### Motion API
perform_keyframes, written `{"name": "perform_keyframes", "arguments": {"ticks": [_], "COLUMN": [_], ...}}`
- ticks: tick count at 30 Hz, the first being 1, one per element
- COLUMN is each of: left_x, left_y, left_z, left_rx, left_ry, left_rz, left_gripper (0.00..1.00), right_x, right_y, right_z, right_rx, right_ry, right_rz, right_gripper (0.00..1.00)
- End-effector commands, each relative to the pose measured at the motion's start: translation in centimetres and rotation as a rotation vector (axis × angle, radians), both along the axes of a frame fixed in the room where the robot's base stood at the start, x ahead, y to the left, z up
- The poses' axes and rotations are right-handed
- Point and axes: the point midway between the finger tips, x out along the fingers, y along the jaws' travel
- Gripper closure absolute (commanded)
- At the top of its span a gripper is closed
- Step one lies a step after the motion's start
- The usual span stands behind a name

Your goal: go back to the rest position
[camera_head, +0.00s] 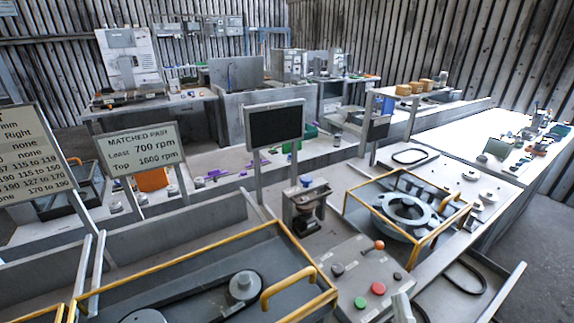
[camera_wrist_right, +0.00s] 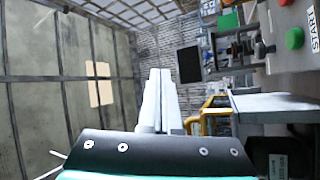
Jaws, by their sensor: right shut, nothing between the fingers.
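My right gripper (camera_head: 402,300) shows at the bottom edge of the head view, just right of the control panel (camera_head: 362,280) with its red and green buttons. Only its pale finger ends show there. In the right wrist view its two pale fingers (camera_wrist_right: 160,80) lie side by side, shut and empty, pointing away over open space. The panel's green button also shows at the upper right of that view. My left gripper is not in view.
A yellow-framed guard (camera_head: 300,300) covers a belt and pulleys at the lower left. Another yellow frame (camera_head: 350,198) surrounds a round grey housing (camera_head: 405,212). A dark screen (camera_head: 275,127) stands behind. The wrist view shows open air left of the fingers.

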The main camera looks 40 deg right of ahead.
Motion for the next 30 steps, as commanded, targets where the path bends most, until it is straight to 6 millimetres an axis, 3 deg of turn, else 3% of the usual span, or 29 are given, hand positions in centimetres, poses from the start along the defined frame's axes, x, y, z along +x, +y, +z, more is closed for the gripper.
{"name": "perform_keyframes", "arguments": {"ticks": [5, 9, 13, 18, 22, 26, 27, 30], "left_x": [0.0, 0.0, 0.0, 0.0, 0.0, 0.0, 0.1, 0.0], "left_y": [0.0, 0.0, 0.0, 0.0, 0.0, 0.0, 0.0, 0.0], "left_z": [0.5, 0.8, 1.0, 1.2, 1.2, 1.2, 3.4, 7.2], "left_rx": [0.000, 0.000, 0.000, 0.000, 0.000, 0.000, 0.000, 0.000], "left_ry": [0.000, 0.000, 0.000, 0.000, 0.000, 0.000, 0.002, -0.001], "left_rz": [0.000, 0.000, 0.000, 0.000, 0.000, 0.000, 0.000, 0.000], "left_gripper": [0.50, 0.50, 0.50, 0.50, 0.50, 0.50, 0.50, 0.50], "right_x": [4.4, 7.8, 9.1, 9.1, 8.7, 9.6, 9.6, 9.6], "right_y": [0.1, 1.0, 2.6, 5.7, 9.3, 13.5, 13.7, 13.6], "right_z": [7.7, 16.1, 23.4, 31.6, 35.8, 35.5, 37.8, 41.4], "right_rx": [0.190, 0.374, 0.496, 0.605, 0.683, 0.801, 0.815, 0.811], "right_ry": [-0.284, -0.539, -0.710, -0.845, -0.859, -0.752, -0.745, -0.747], "right_rz": [0.100, 0.292, 0.507, 0.815, 1.074, 1.297, 1.311, 1.305], "right_gripper": [1.00, 1.00, 1.00, 1.00, 1.00, 1.00, 1.00, 1.00]}}
